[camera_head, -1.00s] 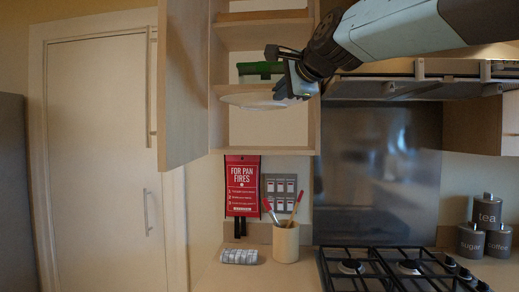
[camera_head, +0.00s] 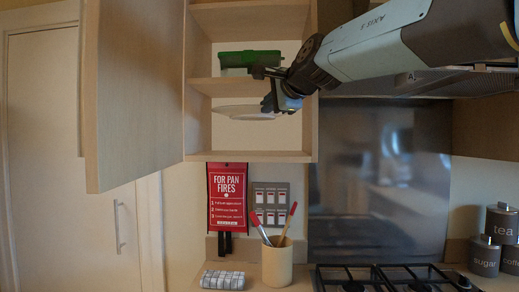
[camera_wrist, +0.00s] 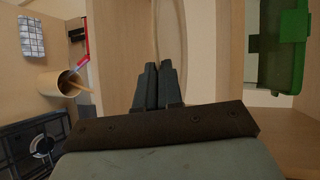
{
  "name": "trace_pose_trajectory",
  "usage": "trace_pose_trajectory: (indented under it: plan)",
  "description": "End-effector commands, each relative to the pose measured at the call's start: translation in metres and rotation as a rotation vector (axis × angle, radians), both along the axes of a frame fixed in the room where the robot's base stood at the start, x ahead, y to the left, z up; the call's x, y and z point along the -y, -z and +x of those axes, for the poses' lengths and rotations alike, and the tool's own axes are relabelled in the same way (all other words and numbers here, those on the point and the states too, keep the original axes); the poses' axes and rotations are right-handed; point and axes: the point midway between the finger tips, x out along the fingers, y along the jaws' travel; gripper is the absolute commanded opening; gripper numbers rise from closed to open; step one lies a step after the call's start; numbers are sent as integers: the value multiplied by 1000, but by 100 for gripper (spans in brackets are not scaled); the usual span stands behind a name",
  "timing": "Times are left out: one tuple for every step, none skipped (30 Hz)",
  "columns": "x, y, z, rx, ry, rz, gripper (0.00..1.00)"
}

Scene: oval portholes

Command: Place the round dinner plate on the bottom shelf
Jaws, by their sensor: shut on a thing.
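The white round dinner plate (camera_head: 242,112) shows almost edge-on in the head view, roughly level. It is at the lowest compartment of the open cupboard, below the middle shelf (camera_head: 240,87) and above the bottom shelf (camera_head: 250,157), with a visible gap to the bottom shelf. My gripper (camera_head: 267,104) is shut on the plate's right edge. In the wrist view my fingers (camera_wrist: 158,78) close on the plate's thin edge, and the plate (camera_wrist: 170,32) extends away from them. How deep the plate is inside the cupboard is hard to tell.
The open cupboard door (camera_head: 135,90) is at left, and the cupboard's right side wall (camera_head: 310,125) is close to my gripper. The bottom shelf looks bare. A utensil pot (camera_head: 277,264) stands on the counter below.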

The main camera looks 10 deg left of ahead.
Motion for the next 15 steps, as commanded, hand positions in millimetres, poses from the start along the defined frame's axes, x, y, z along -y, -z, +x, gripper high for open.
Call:
trace_pose_trajectory:
  plan:
    - [-8,5,8,-1,-6,1,0]
    - [-11,7,13,-1,-9,2,0]
    - [-16,11,19,-1,-11,2,0]
    - [-19,13,24,-1,-12,2,0]
    - [-22,15,29,-1,-13,1,0]
    - [-26,19,35,0,-14,1,0]
    - [-29,21,40,1,-15,2,0]
    - [-31,26,43,-1,-17,1,0]
    - [-34,33,47,-1,-18,1,0]
    - [-36,38,50,0,-17,2,0]
    - [-37,42,53,-1,-18,1,0]
    - [-40,48,58,-2,-19,1,0]
    - [-41,52,61,-1,-19,2,0]
    - [-42,56,63,-1,-18,2,0]
    - [-43,59,67,1,-17,1,0]
